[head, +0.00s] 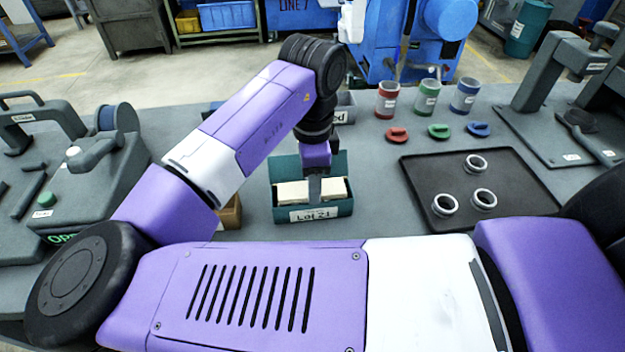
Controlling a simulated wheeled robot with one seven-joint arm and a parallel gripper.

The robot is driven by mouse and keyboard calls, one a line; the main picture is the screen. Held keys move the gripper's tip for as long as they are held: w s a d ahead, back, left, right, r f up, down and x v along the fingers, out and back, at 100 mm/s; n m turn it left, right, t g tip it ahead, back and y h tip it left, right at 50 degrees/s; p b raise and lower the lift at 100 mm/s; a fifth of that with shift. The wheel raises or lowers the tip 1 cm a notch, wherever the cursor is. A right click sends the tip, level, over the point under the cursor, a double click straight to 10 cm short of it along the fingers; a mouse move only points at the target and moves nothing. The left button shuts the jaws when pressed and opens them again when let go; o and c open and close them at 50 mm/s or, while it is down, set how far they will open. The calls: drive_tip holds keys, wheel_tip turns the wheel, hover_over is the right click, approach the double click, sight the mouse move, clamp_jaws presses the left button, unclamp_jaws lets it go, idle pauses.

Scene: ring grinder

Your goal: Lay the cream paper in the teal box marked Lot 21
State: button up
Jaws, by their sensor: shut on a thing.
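The teal box (342,208) marked Lot 21 stands open on the grey workbench, with its white label facing me. The cream paper (290,193) shows within the box's outline, on both sides of my gripper. My gripper (314,189) points down over the middle of the box and is shut on the cream paper. The gripper hides the middle of the paper. I cannot tell whether the paper touches the box floor.
A black tray (520,195) with three metal rings lies to the right. Red, green and blue marked cups (427,97) stand behind, with matching coloured pieces before them. A brown box (230,214) is partly hidden by my arm. Machines (95,170) stand at left.

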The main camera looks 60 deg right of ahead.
idle(0.4)
drive_tip(key=o, duration=1.4)
drive_tip(key=o, duration=0.4)
drive_tip(key=shift+c, duration=0.2)
drive_tip(key=shift+r, duration=0.1)
drive_tip(key=shift+s+a+r+p, duration=0.2)
drive_tip(key=shift+a+r+p, duration=0.05)
drive_tip(key=shift+r+p, duration=0.7)
drive_tip(key=shift+s+a+r+p, duration=0.2)
drive_tip(key=shift+a+r+p, duration=0.1)
drive_tip(key=shift+r+p, duration=0.65)
drive_tip(key=shift+s+a+r+p, duration=0.2)
drive_tip(key=shift+a+r+p, duration=0.05)
drive_tip(key=shift+r+p, duration=0.7)
